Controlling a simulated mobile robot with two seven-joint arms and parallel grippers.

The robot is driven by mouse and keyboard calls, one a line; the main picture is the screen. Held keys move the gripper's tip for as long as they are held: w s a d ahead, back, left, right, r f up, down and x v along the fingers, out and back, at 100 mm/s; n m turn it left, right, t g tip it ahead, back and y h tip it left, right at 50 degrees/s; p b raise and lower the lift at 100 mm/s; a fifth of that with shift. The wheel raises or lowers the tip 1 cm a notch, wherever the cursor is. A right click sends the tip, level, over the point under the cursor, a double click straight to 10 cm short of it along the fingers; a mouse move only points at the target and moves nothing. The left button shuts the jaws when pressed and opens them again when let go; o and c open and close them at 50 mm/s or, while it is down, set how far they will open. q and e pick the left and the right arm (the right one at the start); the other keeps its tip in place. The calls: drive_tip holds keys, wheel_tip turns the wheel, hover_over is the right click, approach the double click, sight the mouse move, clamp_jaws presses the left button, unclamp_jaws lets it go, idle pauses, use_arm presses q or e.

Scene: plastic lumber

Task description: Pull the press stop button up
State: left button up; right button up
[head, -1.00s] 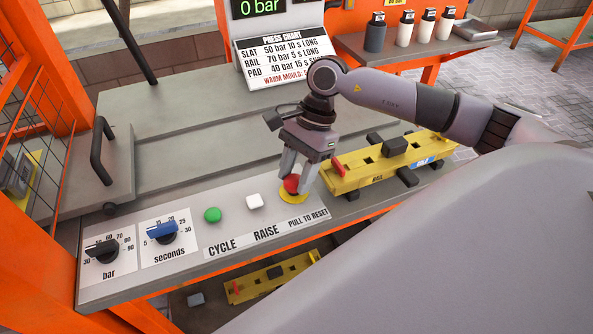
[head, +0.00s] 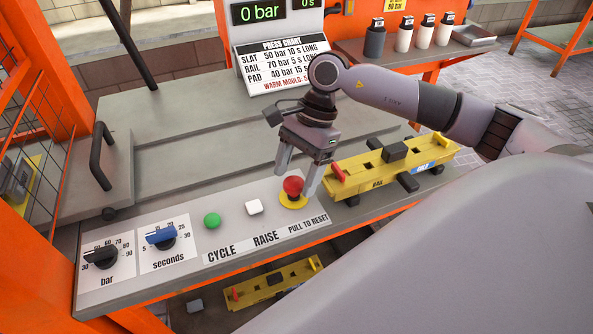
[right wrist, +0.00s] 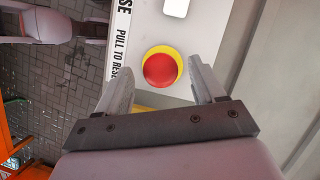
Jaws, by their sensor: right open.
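The press stop button is a red mushroom head (head: 292,186) on a yellow ring (head: 293,201), by the PULL TO RESET label (head: 308,221) on the press front panel. It also shows in the right wrist view (right wrist: 160,69). My right gripper (head: 295,188) is open, with its fingers pointing down on either side of the red head. In the right wrist view, clear gaps show between the fingers and the head, and it looks ungripped. My left gripper is not in view.
Left of the stop button are a white RAISE button (head: 254,207), a green CYCLE button (head: 212,220), a blue seconds knob (head: 161,237) and a black bar knob (head: 101,256). A yellow mould (head: 380,168) lies close to the right. The grey bed behind is clear.

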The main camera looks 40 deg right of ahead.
drive_tip(key=v, duration=0.7)
idle(0.4)
